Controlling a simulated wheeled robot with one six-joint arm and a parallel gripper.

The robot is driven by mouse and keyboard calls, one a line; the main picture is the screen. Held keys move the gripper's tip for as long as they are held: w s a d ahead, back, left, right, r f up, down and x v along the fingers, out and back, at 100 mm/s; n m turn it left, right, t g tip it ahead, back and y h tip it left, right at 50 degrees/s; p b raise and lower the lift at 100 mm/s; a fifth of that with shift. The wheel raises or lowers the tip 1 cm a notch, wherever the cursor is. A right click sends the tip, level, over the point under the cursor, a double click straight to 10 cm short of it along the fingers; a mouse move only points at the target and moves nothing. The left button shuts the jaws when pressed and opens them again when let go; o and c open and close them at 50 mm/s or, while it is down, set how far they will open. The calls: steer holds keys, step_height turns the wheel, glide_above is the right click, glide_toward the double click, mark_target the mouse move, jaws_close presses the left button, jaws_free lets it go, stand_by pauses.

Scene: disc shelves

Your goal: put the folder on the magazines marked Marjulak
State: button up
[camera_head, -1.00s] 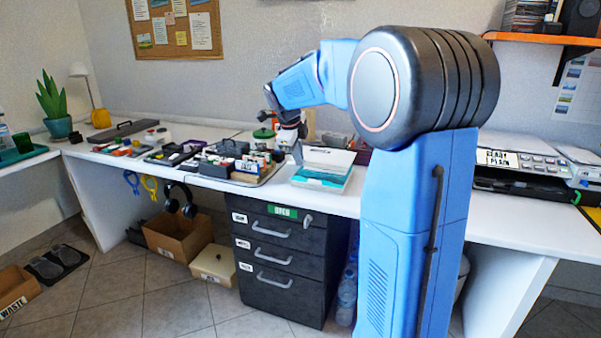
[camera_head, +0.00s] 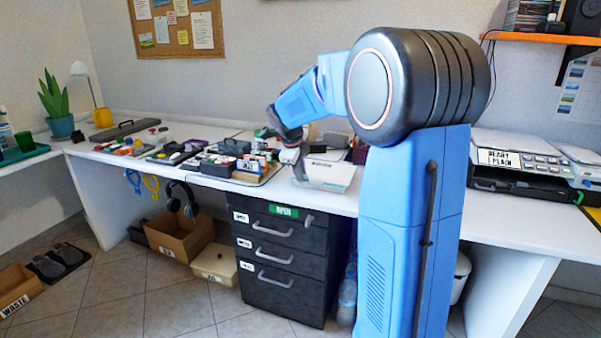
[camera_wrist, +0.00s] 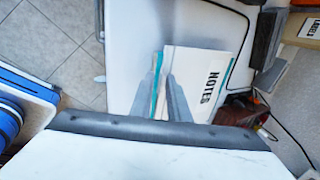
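A white folder-like item lettered NOTES (camera_wrist: 207,78) lies over a teal edge in the wrist view. In the head view a pale flat stack (camera_head: 328,174) lies near the front of the desk, probably the same things. My gripper (camera_head: 299,172) is lowered at the stack's left end. In the wrist view its two fingers (camera_wrist: 162,78) reach to the left edge of the NOTES item, with teal showing between them. The gap is too small to tell whether they grip the edge. No Marjulak marking can be read, so I cannot tell which item bears it.
A tray of small boxes and cards (camera_head: 250,178) stands just left of my gripper. A printer (camera_head: 520,160) is at the right. A dark drawer unit (camera_head: 280,260) stands under the desk. Bare desk (camera_head: 540,226) shows at the front right.

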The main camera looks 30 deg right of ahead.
steer(key=shift+o, duration=0.3)
steer(key=shift+r, duration=0.1)
steer(key=v, duration=1.2)
steer(key=s+a+f+n+y, duration=0.1)
steer(key=s+a+f+n, duration=0.4)
steer(key=s+n, duration=0.4)
steer(key=s+a+f+n+t+y, duration=0.1)
steer(key=s+a+f+n, duration=0.4)
steer(key=s+n, duration=0.5)
steer(key=s+a+f+n+y, duration=0.2)
steer(key=s+a+f+n, duration=0.2)
steer(key=s+n, duration=0.5)
steer(key=s+a, duration=0.1)
steer(key=s, duration=0.7)
steer(key=shift+f+t, duration=0.3)
steer(key=shift+f, duration=0.1)
steer(key=shift+s, duration=0.1)
